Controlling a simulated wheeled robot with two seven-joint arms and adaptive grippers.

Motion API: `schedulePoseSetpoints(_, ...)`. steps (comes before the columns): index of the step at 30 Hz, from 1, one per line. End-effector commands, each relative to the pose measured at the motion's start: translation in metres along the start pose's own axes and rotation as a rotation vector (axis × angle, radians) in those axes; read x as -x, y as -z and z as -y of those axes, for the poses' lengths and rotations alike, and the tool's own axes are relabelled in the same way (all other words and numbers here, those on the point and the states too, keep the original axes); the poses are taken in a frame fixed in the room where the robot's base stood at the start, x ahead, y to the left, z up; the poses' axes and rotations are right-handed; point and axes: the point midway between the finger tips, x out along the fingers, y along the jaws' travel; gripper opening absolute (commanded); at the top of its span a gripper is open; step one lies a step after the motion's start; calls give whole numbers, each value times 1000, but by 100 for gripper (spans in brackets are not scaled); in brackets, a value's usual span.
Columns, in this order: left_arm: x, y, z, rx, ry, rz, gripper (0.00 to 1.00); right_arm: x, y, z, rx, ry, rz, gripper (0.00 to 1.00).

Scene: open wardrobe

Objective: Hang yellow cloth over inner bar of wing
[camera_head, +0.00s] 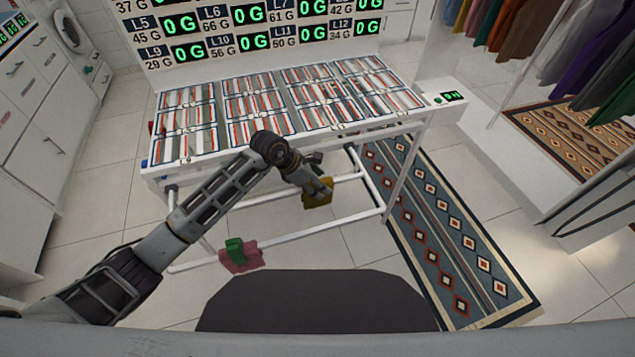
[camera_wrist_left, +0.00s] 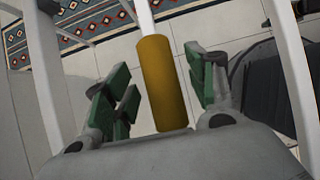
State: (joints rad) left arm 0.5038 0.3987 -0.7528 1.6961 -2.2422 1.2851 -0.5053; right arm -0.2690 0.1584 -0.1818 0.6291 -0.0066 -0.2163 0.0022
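The yellow cloth (camera_head: 319,198) hangs over the inner white bar (camera_head: 262,199) of the low wing under the rack in the head view. In the left wrist view, the yellow cloth (camera_wrist_left: 161,82) looks like a smooth roll wrapped around the white bar (camera_wrist_left: 143,15). My left gripper (camera_head: 318,181) is right at the cloth. In the wrist view, its green-padded fingers (camera_wrist_left: 162,88) are spread on both sides of the cloth, with gaps between. My right gripper is in neither view.
The white rack top (camera_head: 157,172) with striped panels is just above my left arm. A patterned rug (camera_head: 440,235) lies to the right. Clothes hang at far right.

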Motion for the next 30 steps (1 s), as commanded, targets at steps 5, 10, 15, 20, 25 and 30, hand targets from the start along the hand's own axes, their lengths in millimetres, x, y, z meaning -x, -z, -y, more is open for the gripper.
schedulePoseSetpoints(5,0,0,0,0,0,0,57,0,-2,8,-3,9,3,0)
schedulePoseSetpoints(10,1,0,0,0,0,-1,57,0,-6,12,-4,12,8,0)
schedulePoseSetpoints(15,9,1,-1,0,-2,-1,57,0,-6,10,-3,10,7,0)
schedulePoseSetpoints(20,24,1,-1,-1,-2,-1,57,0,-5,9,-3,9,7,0)
schedulePoseSetpoints(25,46,1,-1,0,-2,-1,57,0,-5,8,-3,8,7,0)
schedulePoseSetpoints(30,71,0,-1,-1,-3,0,57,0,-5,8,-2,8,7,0)
